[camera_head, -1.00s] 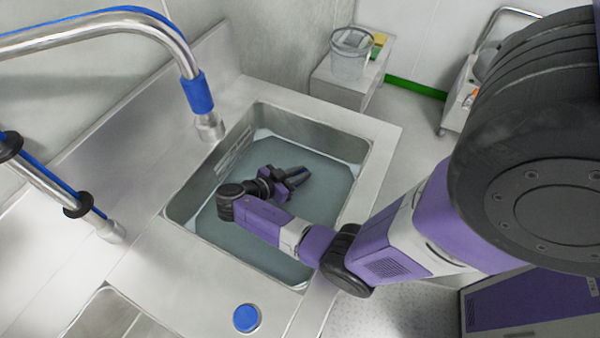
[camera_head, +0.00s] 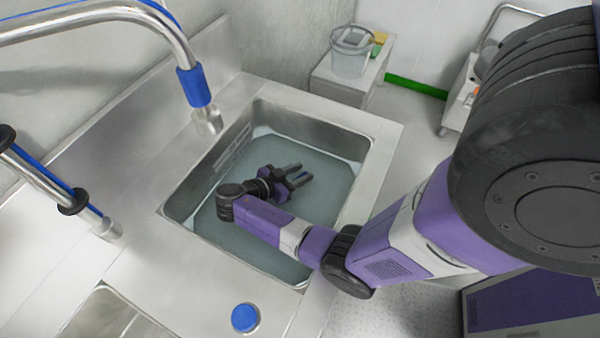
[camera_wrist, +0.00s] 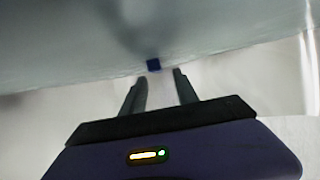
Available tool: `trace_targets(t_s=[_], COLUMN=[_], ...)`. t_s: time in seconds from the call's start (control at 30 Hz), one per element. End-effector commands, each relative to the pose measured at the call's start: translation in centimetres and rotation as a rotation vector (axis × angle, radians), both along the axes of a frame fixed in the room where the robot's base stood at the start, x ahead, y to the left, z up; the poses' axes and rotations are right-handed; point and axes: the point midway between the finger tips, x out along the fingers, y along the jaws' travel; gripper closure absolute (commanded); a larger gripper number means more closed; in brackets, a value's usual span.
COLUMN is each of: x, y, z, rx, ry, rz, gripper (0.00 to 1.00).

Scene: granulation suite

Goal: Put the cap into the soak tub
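My gripper (camera_head: 306,172) is over the steel sink basin (camera_head: 185,200), its fingers pointing right in the head view. The fingers are apart in both views, and it also shows in the wrist view (camera_wrist: 160,76). A round blue cap-like thing (camera_head: 245,317) with a pale rim sits on the counter in front of the basin. A clear tub (camera_head: 351,52) with something grey inside stands on a white stand at the back.
The basin has a grey-blue, water-like floor and raised steel walls. A tap with a blue collar (camera_head: 195,88) hangs at its left, and another tap (camera_head: 55,190) is farther left. The white stand (camera_head: 340,88) and a cart (camera_head: 462,100) are beyond the counter.

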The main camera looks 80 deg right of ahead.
Motion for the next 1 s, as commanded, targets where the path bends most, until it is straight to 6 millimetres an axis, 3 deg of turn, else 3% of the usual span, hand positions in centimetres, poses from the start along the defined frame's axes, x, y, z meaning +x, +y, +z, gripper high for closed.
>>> trace_targets(t_s=[0.37, 0.7, 1.0], x=[0.2, 3.5, 4.1], y=[0.1, 4.6, 5.6], z=[1.7, 3.4, 4.1], rx=[0.000, -0.001, 0.000], ry=[0.000, -0.002, 0.000], rz=[0.001, 0.002, 0.000], gripper=[0.64, 0.64, 0.64])
